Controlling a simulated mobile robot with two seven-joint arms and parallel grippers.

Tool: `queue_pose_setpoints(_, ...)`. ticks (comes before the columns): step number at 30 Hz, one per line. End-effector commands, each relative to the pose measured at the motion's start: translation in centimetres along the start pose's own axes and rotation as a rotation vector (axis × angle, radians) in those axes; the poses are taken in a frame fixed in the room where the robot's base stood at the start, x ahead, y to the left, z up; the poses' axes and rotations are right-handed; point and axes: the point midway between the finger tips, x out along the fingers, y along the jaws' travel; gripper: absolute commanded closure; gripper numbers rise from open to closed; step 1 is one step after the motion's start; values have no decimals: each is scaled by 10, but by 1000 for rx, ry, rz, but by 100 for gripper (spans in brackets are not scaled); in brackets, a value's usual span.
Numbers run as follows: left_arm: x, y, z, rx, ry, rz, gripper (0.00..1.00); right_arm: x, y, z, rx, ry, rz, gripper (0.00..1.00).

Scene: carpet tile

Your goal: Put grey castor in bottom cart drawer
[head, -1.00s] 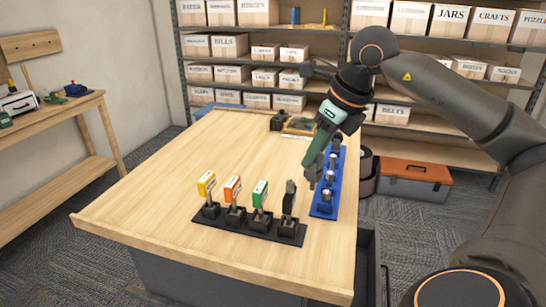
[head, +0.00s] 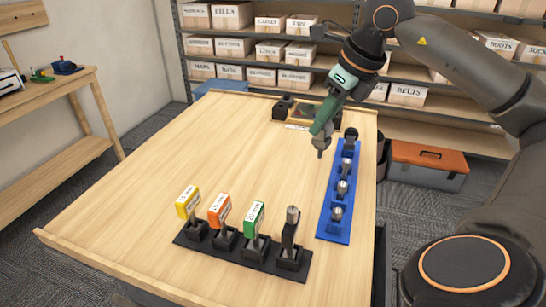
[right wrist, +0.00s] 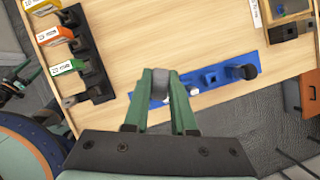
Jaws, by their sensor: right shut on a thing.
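My right gripper (head: 321,143) is above the wooden table, left of the blue rack. In the right wrist view its green fingers (right wrist: 164,78) are shut on a small grey rounded piece (right wrist: 160,86), which looks like the grey castor. My left gripper is not in view.
A black rack (head: 214,249) with yellow (head: 187,202), orange (head: 219,210) and green (head: 254,219) labels stands at the table's front. An orange-lidded toolbox (head: 428,157) is on the floor beyond. The table's (head: 200,150) left and middle are clear.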

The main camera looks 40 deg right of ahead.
Motion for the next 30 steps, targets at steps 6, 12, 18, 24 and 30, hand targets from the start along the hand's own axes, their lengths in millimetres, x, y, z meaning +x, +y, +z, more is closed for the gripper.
queue_pose_setpoints(6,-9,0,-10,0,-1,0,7,14,7,17,-4,1,8,100)
queue_pose_setpoints(12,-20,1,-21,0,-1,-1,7,43,17,45,-3,0,8,100)
queue_pose_setpoints(18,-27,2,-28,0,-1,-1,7,81,26,70,-1,3,6,100)
queue_pose_setpoints(24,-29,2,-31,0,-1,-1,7,121,32,80,0,1,2,100)
queue_pose_setpoints(30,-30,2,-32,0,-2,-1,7,137,34,85,0,0,2,100)
